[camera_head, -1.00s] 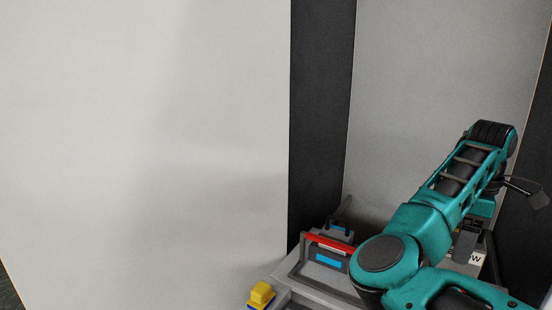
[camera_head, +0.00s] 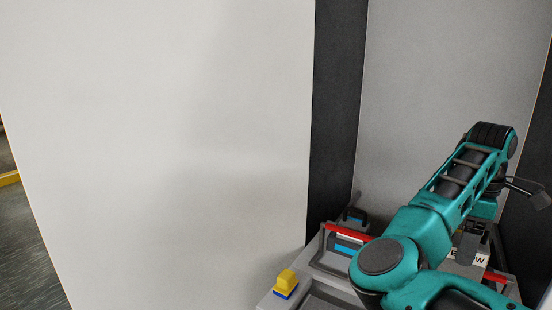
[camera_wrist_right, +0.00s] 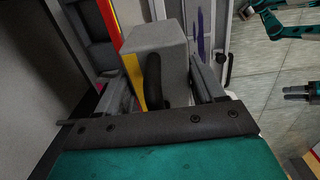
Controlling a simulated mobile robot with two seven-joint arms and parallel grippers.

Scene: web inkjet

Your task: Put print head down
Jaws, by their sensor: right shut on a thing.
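The print head, a grey block (camera_wrist_right: 155,48) with a black handle (camera_wrist_right: 153,82), fills the middle of the right wrist view. My right gripper (camera_wrist_right: 168,88) is shut on it, with a finger on either side. In the head view the right arm reaches over the grey tray, and my right gripper (camera_head: 480,232) is mostly hidden behind the arm. A white label ending in "W" (camera_head: 482,260) shows beside it. Whether the print head touches the surface below cannot be told. My left gripper cannot be made out.
The grey tray has red bars (camera_head: 347,232) with blue labels and a yellow-and-blue block (camera_head: 286,282) at its front left corner. A large white panel (camera_head: 170,130) stands to the left. Dark uprights (camera_head: 338,110) flank the bay. Floor (camera_head: 35,250) is clear at far left.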

